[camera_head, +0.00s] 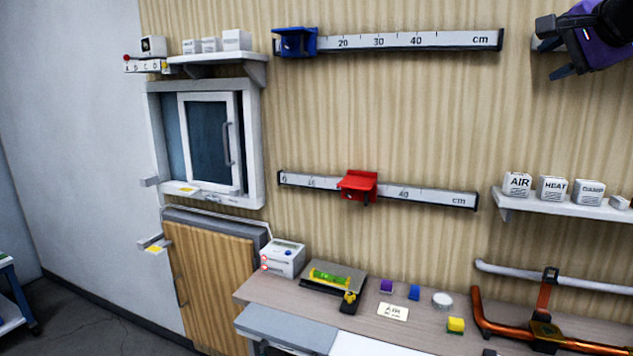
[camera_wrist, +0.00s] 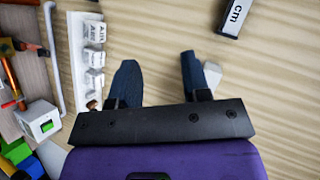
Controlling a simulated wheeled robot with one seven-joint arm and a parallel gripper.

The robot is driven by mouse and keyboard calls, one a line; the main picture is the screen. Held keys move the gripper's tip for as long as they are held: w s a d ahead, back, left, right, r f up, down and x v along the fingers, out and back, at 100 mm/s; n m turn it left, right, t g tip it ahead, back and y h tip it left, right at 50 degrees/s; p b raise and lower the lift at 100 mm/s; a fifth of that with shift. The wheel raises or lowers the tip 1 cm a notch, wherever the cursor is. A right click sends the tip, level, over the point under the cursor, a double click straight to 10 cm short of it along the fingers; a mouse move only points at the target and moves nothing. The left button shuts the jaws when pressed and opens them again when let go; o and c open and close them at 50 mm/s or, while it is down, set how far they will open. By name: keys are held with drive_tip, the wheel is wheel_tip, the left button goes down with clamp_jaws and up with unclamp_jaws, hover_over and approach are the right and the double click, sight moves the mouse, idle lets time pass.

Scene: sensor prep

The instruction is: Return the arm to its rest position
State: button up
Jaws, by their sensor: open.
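My gripper (camera_head: 551,57) is at the upper right of the head view, high in front of the wood-panelled wall, with its purple body cut off by the picture edge. In the wrist view my gripper (camera_wrist: 158,64) shows two dark blue fingers spread wide apart, with only bare wall between them. It is open and holds nothing. A small pale grey piece (camera_wrist: 212,75) shows beside the right finger, and I cannot tell what it is. Most of my arm is out of view.
The upper ruler rail (camera_head: 390,42) with a blue slider (camera_head: 296,42) ends left of my gripper. A shelf (camera_head: 570,207) with labelled blocks is below it. A red slider (camera_head: 358,186), a window (camera_head: 208,140) and a cluttered bench (camera_head: 360,312) are farther away.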

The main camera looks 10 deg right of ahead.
drive_tip(key=s+a+f+n+g+y, duration=0.1)
drive_tip(key=s+a+f+n+g, duration=0.1)
drive_tip(key=s+a+f+n, duration=0.4)
drive_tip(key=s+a+f+n+g+y, duration=0.1)
drive_tip(key=a+f+n+g+y, duration=0.15)
drive_tip(key=a+f, duration=0.6)
drive_tip(key=s+a+f+n+g+h, duration=0.2)
drive_tip(key=s+a+f+n+g, duration=0.1)
drive_tip(key=s+f+n, duration=0.5)
drive_tip(key=shift+s+a+f, duration=0.7)
drive_tip(key=shift+s+a, duration=0.05)
drive_tip(key=shift+g, duration=0.25)
